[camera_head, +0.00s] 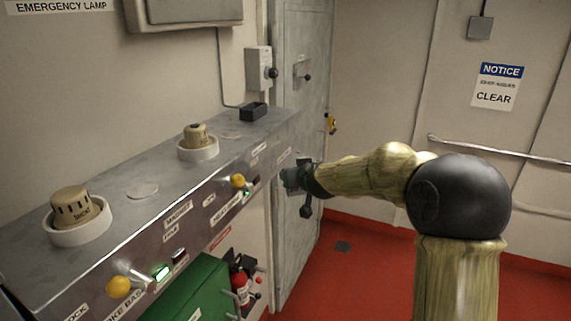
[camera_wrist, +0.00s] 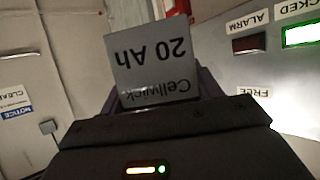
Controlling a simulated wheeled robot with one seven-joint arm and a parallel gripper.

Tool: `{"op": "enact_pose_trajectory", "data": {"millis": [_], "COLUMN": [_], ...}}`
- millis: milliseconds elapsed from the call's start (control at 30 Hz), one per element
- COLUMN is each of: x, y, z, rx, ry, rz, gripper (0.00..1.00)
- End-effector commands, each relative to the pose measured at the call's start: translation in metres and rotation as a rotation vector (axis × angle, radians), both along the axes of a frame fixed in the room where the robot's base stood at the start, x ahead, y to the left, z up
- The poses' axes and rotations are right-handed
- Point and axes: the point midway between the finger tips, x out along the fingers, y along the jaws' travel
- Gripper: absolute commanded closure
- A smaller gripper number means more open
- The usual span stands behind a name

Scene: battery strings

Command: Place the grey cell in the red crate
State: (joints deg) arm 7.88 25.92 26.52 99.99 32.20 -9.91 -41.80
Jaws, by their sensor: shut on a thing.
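A grey cell (camera_wrist: 150,62) marked "Cellwick 20 Ah" fills the middle of the wrist view, its print upside down there. My gripper (camera_wrist: 158,97) is shut on it, and the cell stands out beyond the jaws. In the head view my gripper (camera_head: 293,179) is in front of the far end of the long grey console, near the grey door. I cannot make out the cell clearly in the head view. No red crate shows in either view.
The console top (camera_head: 142,190) carries two beige smoke detectors in white rings, a flat disc and a small black open box (camera_head: 253,111). A green box (camera_head: 190,293) and a fire extinguisher (camera_head: 241,272) are below. The red floor (camera_head: 370,270) is clear to the right.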

Motion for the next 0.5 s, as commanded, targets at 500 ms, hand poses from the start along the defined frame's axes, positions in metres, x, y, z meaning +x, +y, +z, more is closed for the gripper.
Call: {"op": "enact_pose_trajectory", "data": {"millis": [500], "x": [0.011], "y": [-0.125], "z": [-0.193], "rx": [-0.008], "ry": [0.008], "rz": [-0.278], "gripper": [0.67]}}
